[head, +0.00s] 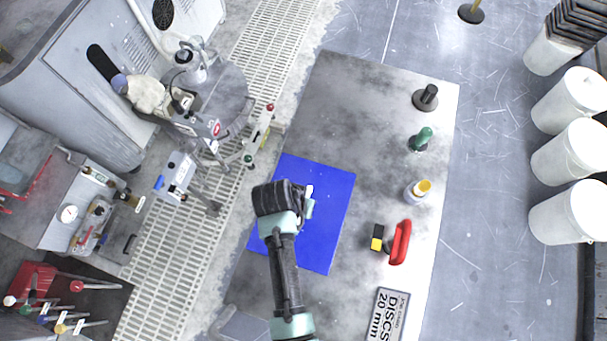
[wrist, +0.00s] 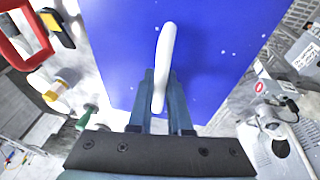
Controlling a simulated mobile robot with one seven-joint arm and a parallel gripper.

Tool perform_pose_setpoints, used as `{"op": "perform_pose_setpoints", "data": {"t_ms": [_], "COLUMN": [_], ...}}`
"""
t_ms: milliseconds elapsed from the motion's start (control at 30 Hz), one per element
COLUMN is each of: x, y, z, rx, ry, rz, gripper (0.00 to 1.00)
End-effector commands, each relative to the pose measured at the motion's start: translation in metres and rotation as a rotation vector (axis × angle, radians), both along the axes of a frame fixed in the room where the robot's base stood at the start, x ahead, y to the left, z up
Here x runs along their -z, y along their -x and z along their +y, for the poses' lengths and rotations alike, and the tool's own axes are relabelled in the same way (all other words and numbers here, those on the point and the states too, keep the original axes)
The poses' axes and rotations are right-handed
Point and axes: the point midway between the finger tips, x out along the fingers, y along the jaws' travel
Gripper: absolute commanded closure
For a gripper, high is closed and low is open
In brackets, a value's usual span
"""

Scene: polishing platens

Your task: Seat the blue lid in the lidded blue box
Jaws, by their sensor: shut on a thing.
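My gripper (head: 309,203) is over the middle of a flat blue rectangle (head: 330,225) on the grey table. In the wrist view its fingers (wrist: 160,78) are shut on a slim, white, slightly curved bar (wrist: 165,45). A small part of this white bar (head: 309,189) also shows beside the gripper in the head view. The blue surface (wrist: 215,50) fills the background behind the fingers. I cannot tell whether the bar is joined to the blue surface, or whether that surface is the lid or a mat. I make out no separate blue box.
Along the table's (head: 345,95) right side stand a black peg (head: 428,97), a green knob (head: 421,139), a yellow-topped jar (head: 417,191), a black-and-yellow block (head: 377,238), a red handle (head: 400,243) and a "DISCS 20 mm" sign (head: 388,315). The table's far part is clear.

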Motion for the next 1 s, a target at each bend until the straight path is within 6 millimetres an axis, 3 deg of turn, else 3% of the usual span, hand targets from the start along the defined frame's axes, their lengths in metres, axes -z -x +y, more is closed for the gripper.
{"op": "perform_pose_setpoints", "data": {"t_ms": [167, 200, 400, 767, 1000], "x": [0.005, 0.005, 0.004, 0.002, -0.027], "y": [-0.001, 0.0, 0.0, 0.001, 0.006], "z": [0.0, 0.0, 0.0, 0.001, 0.007], "rx": [0.0, 0.0, 0.0, 0.0, -0.001], "ry": [0.0, 0.0, 0.0, 0.0, -0.001], "rz": [-0.001, -0.001, -0.001, 0.0, -0.004], "gripper": [1.0, 0.81, 0.48, 0.48, 0.48]}}
